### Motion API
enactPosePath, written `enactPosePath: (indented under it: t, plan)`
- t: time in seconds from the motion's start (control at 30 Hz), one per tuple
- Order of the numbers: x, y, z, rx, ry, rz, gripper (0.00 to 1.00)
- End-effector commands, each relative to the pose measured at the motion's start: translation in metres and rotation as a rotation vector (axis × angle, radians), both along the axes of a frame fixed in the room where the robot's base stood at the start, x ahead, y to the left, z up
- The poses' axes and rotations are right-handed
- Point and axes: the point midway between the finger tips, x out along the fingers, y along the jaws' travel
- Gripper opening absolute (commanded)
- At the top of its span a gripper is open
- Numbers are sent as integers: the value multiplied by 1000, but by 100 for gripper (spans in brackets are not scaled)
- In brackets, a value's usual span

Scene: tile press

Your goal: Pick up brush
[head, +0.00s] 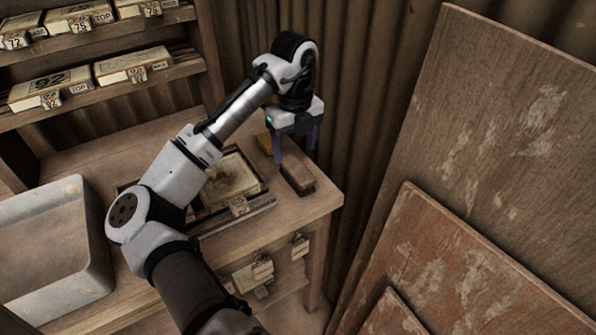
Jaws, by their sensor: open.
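The brush (297,177) appears to be the small brown block lying on the right end of the wooden bench, near its edge. My gripper (297,156) points down over the brush's far end. Its two blue-grey fingers are apart, one to each side of the block as seen from here. I cannot tell whether the fingertips touch the brush or the bench. The brush's far end is partly behind the gripper.
A framed press tray (231,178) lies left of the brush, partly behind my arm. A grey basin (50,240) stands at left. Shelves with labelled boxes (50,87) rise behind. Large boards (510,130) lean at right.

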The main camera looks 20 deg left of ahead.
Motion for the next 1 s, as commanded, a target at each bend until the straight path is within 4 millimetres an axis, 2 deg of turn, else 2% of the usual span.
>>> enactPosePath:
  t: [0.2, 0.43, 0.7, 1.0]
  plan:
    - [0, 0, -34, 0, -2, 2, 67]
    - [1, -2, -50, 1, -2, 1, 67]
    - [4, -6, -87, 0, -4, 2, 67]
    - [5, -7, -93, 0, -5, 2, 67]
